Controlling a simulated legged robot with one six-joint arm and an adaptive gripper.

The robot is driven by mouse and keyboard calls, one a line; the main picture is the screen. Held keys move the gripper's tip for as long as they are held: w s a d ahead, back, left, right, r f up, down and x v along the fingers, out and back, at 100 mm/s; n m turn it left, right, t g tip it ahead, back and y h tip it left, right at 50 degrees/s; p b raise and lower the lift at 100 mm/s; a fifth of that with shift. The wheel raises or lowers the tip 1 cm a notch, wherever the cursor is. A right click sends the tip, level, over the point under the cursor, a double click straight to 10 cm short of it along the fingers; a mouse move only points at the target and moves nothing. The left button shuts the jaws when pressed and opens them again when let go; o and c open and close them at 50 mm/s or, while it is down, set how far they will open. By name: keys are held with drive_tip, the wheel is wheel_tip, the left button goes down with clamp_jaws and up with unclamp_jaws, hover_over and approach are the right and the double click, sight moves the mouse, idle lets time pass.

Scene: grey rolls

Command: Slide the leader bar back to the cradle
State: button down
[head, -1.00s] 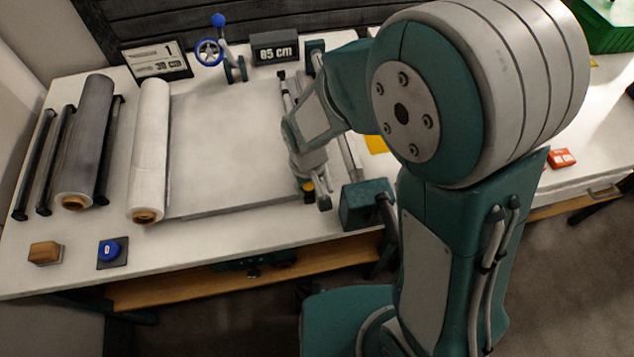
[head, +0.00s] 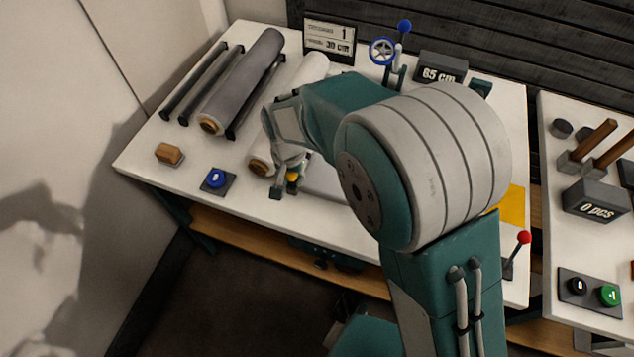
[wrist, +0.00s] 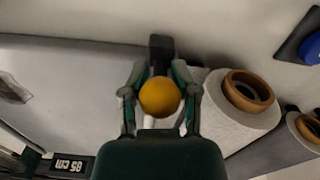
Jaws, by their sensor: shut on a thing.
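My gripper (head: 284,186) is shut on the yellow knob (wrist: 159,97) of the leader bar, at the front side of the table. The knob sits between both fingers in the wrist view, with a dark end piece (wrist: 161,48) beyond it. Most of the bar is hidden by my gripper and arm. The white roll (wrist: 240,115) with its brown core lies close beside the gripper; its far end (head: 308,70) shows in the head view. Pale sheet (wrist: 75,75) lies on the gripper's other side. I cannot make out the cradle clearly.
A grey roll (head: 245,75) and dark rails (head: 196,85) lie left of the white roll. A blue button (head: 216,178) and a wooden block (head: 169,154) are near the front edge. A blue handwheel (head: 382,51) and length display (head: 442,70) stand at the back.

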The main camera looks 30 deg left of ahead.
drive_tip(key=shift+s+a+r, duration=0.1)
drive_tip(key=shift+a+r, duration=0.15)
drive_tip(key=shift+a, duration=0.6)
drive_tip(key=c, duration=0.8)
unclamp_jaws()
drive_tip(key=shift+o, duration=0.6)
drive_tip(key=shift+a, duration=0.15)
drive_tip(key=shift+f, duration=0.1)
wheel_tip(320, 180, up, 12)
drive_tip(key=shift+f, duration=0.15)
